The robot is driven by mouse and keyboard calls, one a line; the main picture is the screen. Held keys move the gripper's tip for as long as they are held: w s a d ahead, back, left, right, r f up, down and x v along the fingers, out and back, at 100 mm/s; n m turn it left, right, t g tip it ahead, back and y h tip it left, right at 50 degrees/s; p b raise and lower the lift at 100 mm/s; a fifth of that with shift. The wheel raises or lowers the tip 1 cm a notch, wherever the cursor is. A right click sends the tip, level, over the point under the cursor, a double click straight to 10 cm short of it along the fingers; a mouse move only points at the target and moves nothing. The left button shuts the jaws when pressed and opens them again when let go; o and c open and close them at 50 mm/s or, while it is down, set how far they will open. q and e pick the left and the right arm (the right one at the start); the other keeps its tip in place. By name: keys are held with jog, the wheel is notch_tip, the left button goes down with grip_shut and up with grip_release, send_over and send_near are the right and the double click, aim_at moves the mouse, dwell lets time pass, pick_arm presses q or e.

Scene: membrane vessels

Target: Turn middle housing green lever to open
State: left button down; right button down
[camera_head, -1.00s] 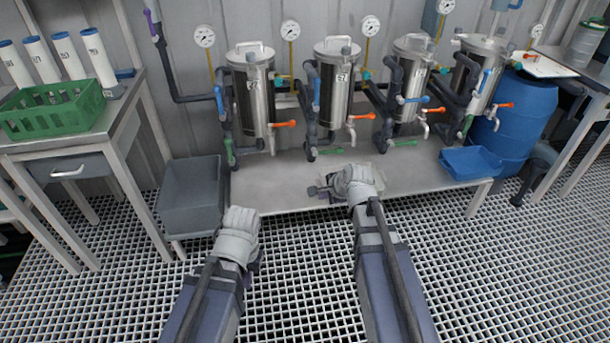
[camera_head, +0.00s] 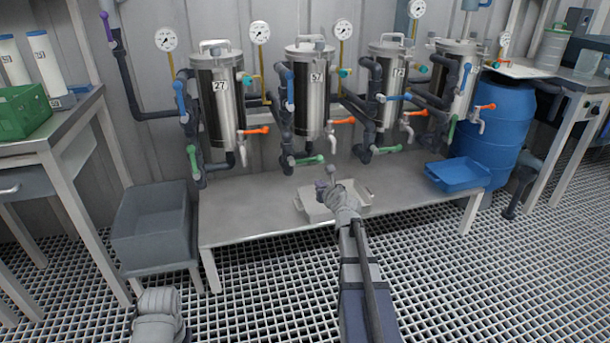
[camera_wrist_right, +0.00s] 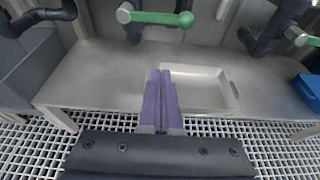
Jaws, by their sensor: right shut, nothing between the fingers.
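The housing marked 57 (camera_head: 309,100) is a steel cylinder, second from the left in the row. Its green lever (camera_head: 309,160) lies roughly level below it, pointing right from its grey pivot. It also shows at the top of the right wrist view (camera_wrist_right: 160,18). My right gripper (camera_head: 324,184) is below and in front of this lever, apart from it. In the right wrist view its purple fingers (camera_wrist_right: 160,74) are shut together, empty, pointing toward the lever. My left arm's wrist (camera_head: 160,316) is at the lower left; its fingers are hidden.
A pale shallow tray (camera_wrist_right: 198,90) lies on the steel bench (camera_head: 250,210) under my right gripper. Orange (camera_head: 343,121) and blue levers (camera_head: 290,90) and dark pipes crowd the housings.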

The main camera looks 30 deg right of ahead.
aim_at(306, 161)
jog(key=shift+w, duration=0.1)
